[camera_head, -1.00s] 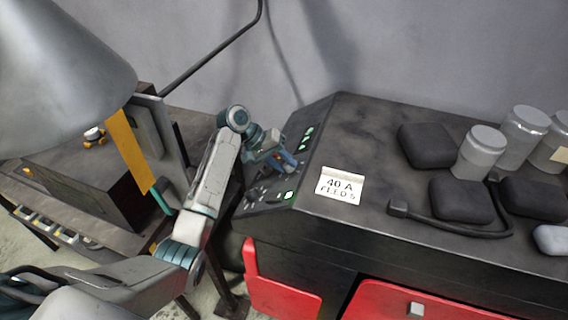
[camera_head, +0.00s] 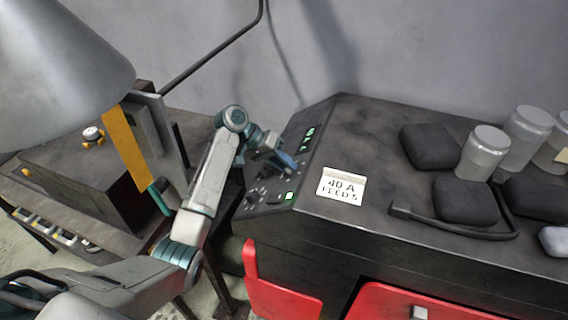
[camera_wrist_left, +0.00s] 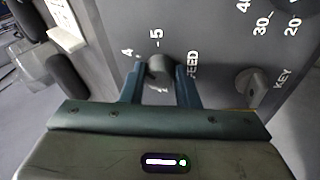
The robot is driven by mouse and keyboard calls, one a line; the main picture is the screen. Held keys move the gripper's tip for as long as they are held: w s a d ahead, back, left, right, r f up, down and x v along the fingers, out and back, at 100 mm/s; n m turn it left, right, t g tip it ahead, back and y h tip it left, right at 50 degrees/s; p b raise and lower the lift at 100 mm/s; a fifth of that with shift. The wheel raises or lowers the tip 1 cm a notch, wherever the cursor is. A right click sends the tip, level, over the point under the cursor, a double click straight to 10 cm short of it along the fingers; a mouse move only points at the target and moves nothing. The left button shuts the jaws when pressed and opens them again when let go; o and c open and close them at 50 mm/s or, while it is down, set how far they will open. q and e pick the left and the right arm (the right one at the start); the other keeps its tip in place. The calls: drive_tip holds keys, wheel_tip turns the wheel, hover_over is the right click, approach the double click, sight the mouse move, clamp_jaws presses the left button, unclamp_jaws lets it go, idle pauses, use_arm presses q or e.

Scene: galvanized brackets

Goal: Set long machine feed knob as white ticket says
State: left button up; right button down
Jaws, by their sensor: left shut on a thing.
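The white ticket (camera_head: 341,186) lies on top of the long dark machine and reads "40 A" and "FEED 5". The sloping control panel (camera_head: 263,196) is at the machine's left end. My left gripper (camera_head: 285,163) is at this panel. In the left wrist view, my left gripper (camera_wrist_left: 160,80) has its two fingers on either side of the dark round feed knob (camera_wrist_left: 160,68), shut on it. A "4", a "5" and part of the word "FEED" show around the knob. The fingers hide other marks, and I cannot tell where its pointer stands. My right gripper is out of view.
A dial marked 20, 30 and 40 (camera_wrist_left: 285,8) and a key switch (camera_wrist_left: 252,82) are to the right in the wrist view. Dark pads (camera_head: 465,200), grey jars (camera_head: 481,153) and a black cable (camera_head: 455,228) lie on the machine's right part.

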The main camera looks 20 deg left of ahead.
use_arm(q)
drive_tip(key=shift+r, duration=0.15)
drive_tip(key=o, duration=1)
drive_tip(key=shift+r+b, duration=0.2)
drive_tip(key=shift+b, duration=0.25)
wheel_tip(320, 180, up, 3)
drive_tip(key=shift+w+f+b, duration=0.1)
drive_tip(key=shift+f+b, duration=0.1)
drive_tip(key=shift+b, duration=0.95)
drive_tip(key=s+d+b, duration=0.1)
drive_tip(key=s, duration=0.3)
drive_tip(key=s+d+b, duration=0.1)
drive_tip(key=s, duration=0.3)
drive_tip(key=s+d+r+b, duration=0.1)
drive_tip(key=s+b, duration=0.1)
drive_tip(key=s, duration=0.2)
drive_tip(key=shift+s+d+r, duration=0.1)
drive_tip(key=shift+s+d, duration=0.3)
drive_tip(key=shift+s+d+r, duration=0.15)
drive_tip(key=shift+s+d, duration=0.05)
drive_tip(key=shift+s, duration=0.5)
drive_tip(key=shift+s+d+r, duration=0.15)
drive_tip(key=shift+s+d, duration=0.05)
drive_tip(key=shift+s, duration=0.5)
drive_tip(key=shift+w, duration=0.1)
